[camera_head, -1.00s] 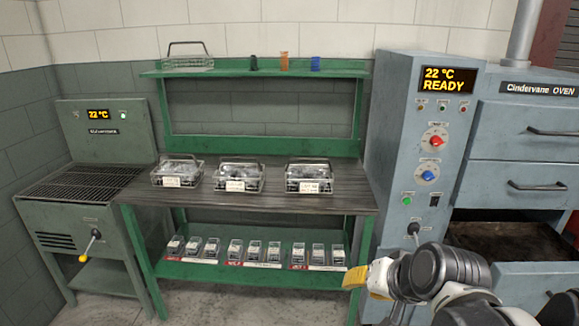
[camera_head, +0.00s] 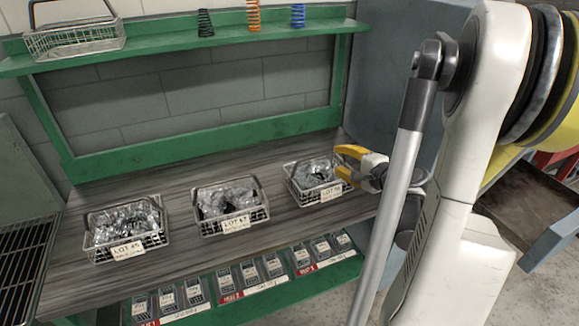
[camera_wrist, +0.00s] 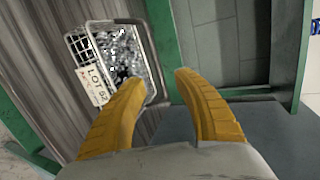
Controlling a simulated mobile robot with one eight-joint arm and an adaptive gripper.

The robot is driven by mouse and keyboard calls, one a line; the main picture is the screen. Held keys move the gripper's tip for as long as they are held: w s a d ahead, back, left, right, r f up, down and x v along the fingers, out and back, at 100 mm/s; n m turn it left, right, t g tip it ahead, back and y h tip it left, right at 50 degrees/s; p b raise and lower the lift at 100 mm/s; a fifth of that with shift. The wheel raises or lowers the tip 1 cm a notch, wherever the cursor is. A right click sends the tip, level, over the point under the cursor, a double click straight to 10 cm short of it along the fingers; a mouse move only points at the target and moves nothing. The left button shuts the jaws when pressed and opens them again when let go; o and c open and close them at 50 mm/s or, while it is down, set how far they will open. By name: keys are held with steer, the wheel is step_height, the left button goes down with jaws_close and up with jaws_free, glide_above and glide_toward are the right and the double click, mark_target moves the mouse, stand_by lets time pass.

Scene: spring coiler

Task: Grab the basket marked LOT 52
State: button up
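The basket marked LOT 52 (camera_head: 291,184) is the rightmost of three wire baskets on the bench, holding shiny metal pieces. Its label reads LOT 52 in the wrist view, where the basket (camera_wrist: 84,48) lies at upper left with its wire handle along the right side. My gripper (camera_head: 347,166) is just right of this basket. In the wrist view its two yellow fingers (camera_wrist: 158,82) are apart with nothing held between them. The left finger overlaps the basket's lower corner in the picture; I cannot tell whether they touch.
Two similar baskets stand left of it, one in the middle (camera_head: 207,230) and one at left (camera_head: 98,256). An empty basket (camera_head: 60,46) and several coloured springs are on the green shelf above. Small bins line the lower shelf. The grey oven cabinet (camera_head: 385,75) stands right of the bench.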

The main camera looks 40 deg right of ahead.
mark_target(322, 154)
steer(key=b+x, duration=0.1)
steer(key=x, duration=0.3)
steer(key=shift+w+d+f, duration=0.1)
steer(key=shift+d+f, duration=0.05)
steer(key=shift+f, duration=0.1)
steer(key=b+x, duration=0.2)
steer(key=x, duration=0.1)
steer(key=b+x, duration=0.1)
steer(key=x, duration=0.1)
steer(key=shift+w+a+f, duration=0.25)
steer(key=shift+a, duration=0.05)
steer(key=shift+r, duration=0.1)
jaws_close()
